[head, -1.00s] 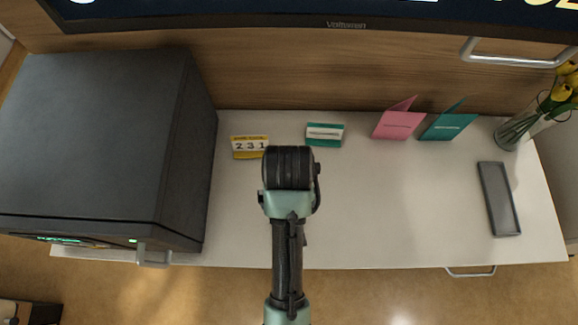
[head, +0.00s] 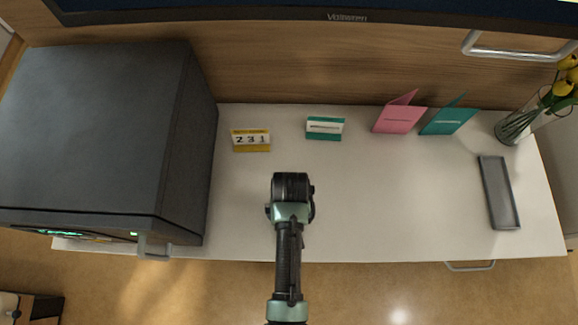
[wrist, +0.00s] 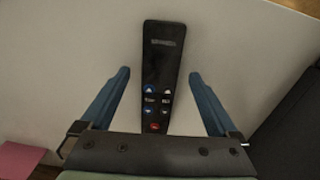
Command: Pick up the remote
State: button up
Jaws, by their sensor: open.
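The remote (wrist: 161,65) is a slim black handset with several small buttons, one of them red. It lies on the white tabletop in the wrist view, between the two blue fingers of my gripper (wrist: 160,85). The fingers are apart and there is a gap on each side of the remote. The remote's near end is hidden behind the gripper body. In the head view my arm and gripper body (head: 291,190) hang over the table's middle and hide the remote and the fingers.
A large dark grey cabinet (head: 95,125) stands at the left of the white table (head: 390,205). A yellow number block (head: 251,140), a teal-and-white block (head: 325,128), pink card (head: 398,118) and teal card (head: 447,121) line the back. A grey tray (head: 499,193) and tulip vase (head: 515,126) are at right.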

jog(key=shift+f, duration=0.3)
grip_shut()
dwell(0.3)
jog(key=shift+r, duration=0.1)
